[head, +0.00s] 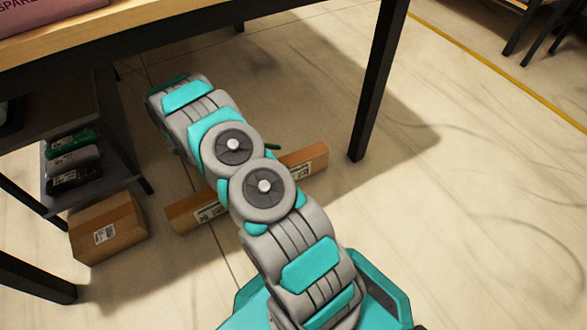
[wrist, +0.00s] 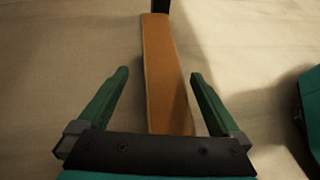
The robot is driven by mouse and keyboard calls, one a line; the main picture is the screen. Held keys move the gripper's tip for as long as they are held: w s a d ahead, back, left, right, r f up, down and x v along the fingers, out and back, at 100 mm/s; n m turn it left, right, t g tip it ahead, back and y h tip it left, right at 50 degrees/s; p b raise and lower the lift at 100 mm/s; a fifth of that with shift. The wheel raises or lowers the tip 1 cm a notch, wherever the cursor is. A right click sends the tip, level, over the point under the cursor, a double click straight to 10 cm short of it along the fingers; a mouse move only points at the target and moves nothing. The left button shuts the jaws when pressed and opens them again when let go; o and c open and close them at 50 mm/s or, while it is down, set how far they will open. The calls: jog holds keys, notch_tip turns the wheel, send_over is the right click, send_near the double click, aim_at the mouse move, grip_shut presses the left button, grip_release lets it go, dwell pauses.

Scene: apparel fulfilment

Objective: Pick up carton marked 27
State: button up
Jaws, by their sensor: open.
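A long brown carton (head: 185,215) lies on the floor under the table in the head view. My arm crosses in front of its middle, so only its two ends with labels show. Any number on it is too small to read. In the wrist view the long carton (wrist: 163,60) runs away from me between the green fingers. My gripper (wrist: 159,76) is open, with a finger on each side of the carton. I cannot tell how far above it the fingers are. In the head view the gripper is mostly hidden behind my arm.
A boxier carton (head: 118,232) with a label stands on the floor at left, beside a dark shelf (head: 100,184) holding bagged garments (head: 72,160). The wooden table (head: 130,27) stands overhead, with a black leg (head: 377,90) right of the long carton. Open floor lies at right.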

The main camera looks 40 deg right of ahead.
aim_at(291, 159)
jog(key=shift+b+x, duration=0.5)
jog(key=shift+x, duration=2.2)
jog(key=shift+s+a, duration=0.1)
jog(key=shift+c, duration=0.2)
grip_shut()
